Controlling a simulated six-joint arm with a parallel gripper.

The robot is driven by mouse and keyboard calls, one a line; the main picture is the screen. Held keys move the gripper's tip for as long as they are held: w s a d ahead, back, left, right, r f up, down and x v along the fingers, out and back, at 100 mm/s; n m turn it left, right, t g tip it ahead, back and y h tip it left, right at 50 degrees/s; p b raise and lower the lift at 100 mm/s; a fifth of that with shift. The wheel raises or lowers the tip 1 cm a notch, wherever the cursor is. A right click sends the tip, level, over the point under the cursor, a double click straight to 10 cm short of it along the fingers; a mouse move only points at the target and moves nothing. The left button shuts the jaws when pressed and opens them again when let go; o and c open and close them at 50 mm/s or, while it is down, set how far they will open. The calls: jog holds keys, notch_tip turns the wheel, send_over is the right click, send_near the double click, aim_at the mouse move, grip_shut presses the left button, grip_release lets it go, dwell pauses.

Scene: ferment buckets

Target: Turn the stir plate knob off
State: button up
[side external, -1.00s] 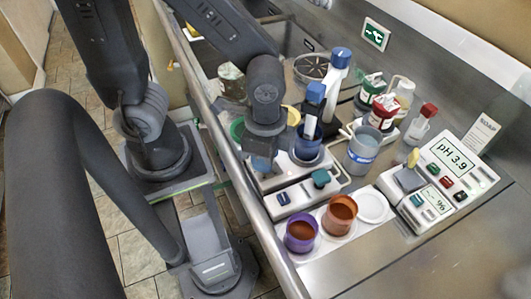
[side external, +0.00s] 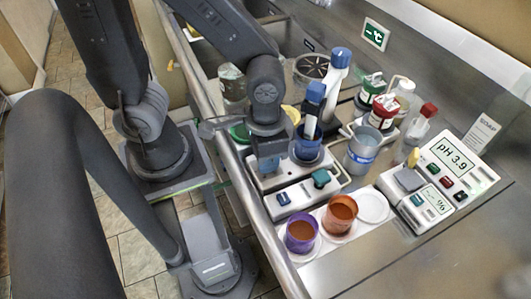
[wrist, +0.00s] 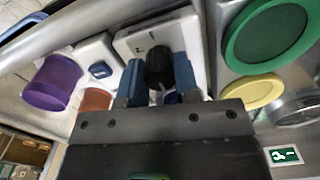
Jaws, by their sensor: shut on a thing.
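The stir plate is a white box (side external: 263,182) in the side view, with a blue beaker (side external: 308,148) standing on it. Its black knob (wrist: 160,67) shows in the wrist view, on a white face (wrist: 138,40) with small marks. My gripper (wrist: 158,78) has one blue finger on each side of the knob and is shut on it. In the side view my gripper (side external: 269,163) is at the front of the stir plate and hides the knob. The marks are too small to read, so the knob's setting cannot be told.
A low white box with a blue switch (side external: 284,198) and a teal knob (side external: 321,177) sits close in front. Purple (side external: 301,234) and orange (side external: 340,212) cups stand beyond it. A metal rail (side external: 262,215) runs along the bench edge. Green (wrist: 268,35) and yellow (wrist: 252,91) lids lie on the other side.

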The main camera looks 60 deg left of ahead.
dwell(0.4)
jog(key=o, duration=0.9)
jog(key=shift+r, duration=0.15)
notch_tip(320, 180, up, 14)
jog(key=shift+f, duration=0.2)
jog(key=a+t, duration=0.2)
jog(key=a, duration=0.1)
jog(key=w+a+n+t, duration=0.1)
jog(key=a, duration=0.1)
jog(key=a+r+t, duration=0.1)
jog(key=a+t, duration=0.1)
jog(key=a, duration=0.1)
jog(key=shift+w+a+r+n+t, duration=0.1)
jog(key=shift+w+a+n+t, duration=0.1)
jog(key=shift+a+n+t, duration=0.15)
